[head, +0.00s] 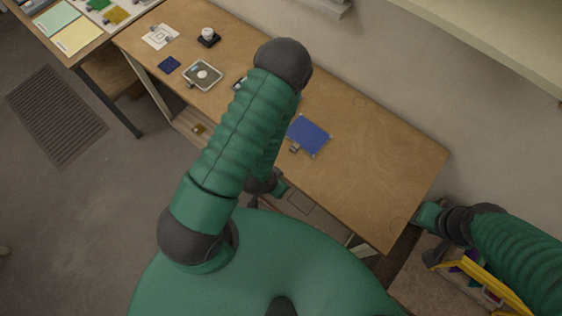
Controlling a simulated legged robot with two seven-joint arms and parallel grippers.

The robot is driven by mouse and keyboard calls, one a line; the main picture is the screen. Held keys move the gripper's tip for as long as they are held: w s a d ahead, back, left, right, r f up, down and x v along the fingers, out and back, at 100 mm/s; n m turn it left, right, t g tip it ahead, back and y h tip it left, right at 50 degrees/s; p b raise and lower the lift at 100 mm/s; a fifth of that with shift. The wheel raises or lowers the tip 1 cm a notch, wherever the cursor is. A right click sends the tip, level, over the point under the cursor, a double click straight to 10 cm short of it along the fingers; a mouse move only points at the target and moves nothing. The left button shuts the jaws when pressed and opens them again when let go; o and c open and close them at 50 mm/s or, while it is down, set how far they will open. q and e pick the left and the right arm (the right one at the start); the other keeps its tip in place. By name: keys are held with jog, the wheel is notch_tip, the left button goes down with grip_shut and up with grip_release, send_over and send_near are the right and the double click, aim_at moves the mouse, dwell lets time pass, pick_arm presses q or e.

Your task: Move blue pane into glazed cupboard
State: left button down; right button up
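A blue pane (310,136) lies flat on the wooden table, right of my raised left arm, with a small clip-like piece at its near left edge. My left forearm folds down behind my upper arm. Its wrist end (264,184) shows at the table's near edge, below and left of the pane, but its fingers are mostly hidden. My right arm comes in from the right, and its hand end (432,217) is beyond the table's right end, apart from the pane. Its fingers are not clear. I cannot make out a glazed cupboard for certain.
The table (370,150) is bare right of the pane. Further left lie a small dark blue square (169,64), a grey tray (202,75), a dark holder with a white cup (208,36) and a patterned sheet (160,36). A yellow-framed holder (505,292) stands at lower right.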

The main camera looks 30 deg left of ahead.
pick_arm(q)
jog(key=c, duration=2.1)
grip_release()
jog(key=shift+w+d+f, duration=0.1)
jog(key=o, duration=1.7)
jog(key=shift+c, duration=0.2)
